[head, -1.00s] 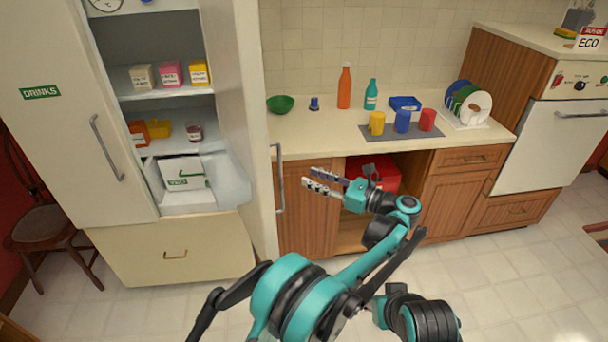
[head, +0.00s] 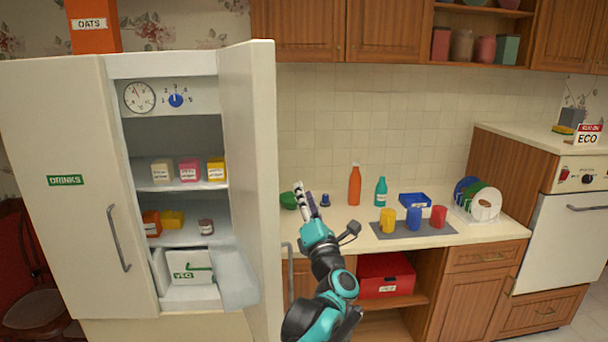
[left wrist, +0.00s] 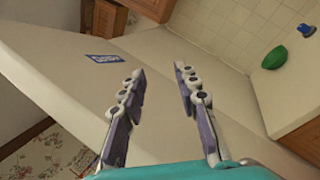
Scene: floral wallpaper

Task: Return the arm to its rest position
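My left gripper (head: 304,193) is raised in front of the counter, beside the open fridge door (head: 250,190), with its fingers pointing up. In the left wrist view its two fingers (left wrist: 160,72) stand well apart with nothing between them. A broad pale panel lies behind them, with a small blue label (left wrist: 103,60) on it. My left arm (head: 333,285) comes up from the bottom edge of the head view. My right gripper is in neither current view.
The counter holds a green bowl (head: 288,201), an orange bottle (head: 354,184), a teal bottle (head: 380,192), a mat (head: 440,233) with three cups and a plate rack. A red box (head: 386,272) sits in the open cabinet below. The fridge's right door stands open.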

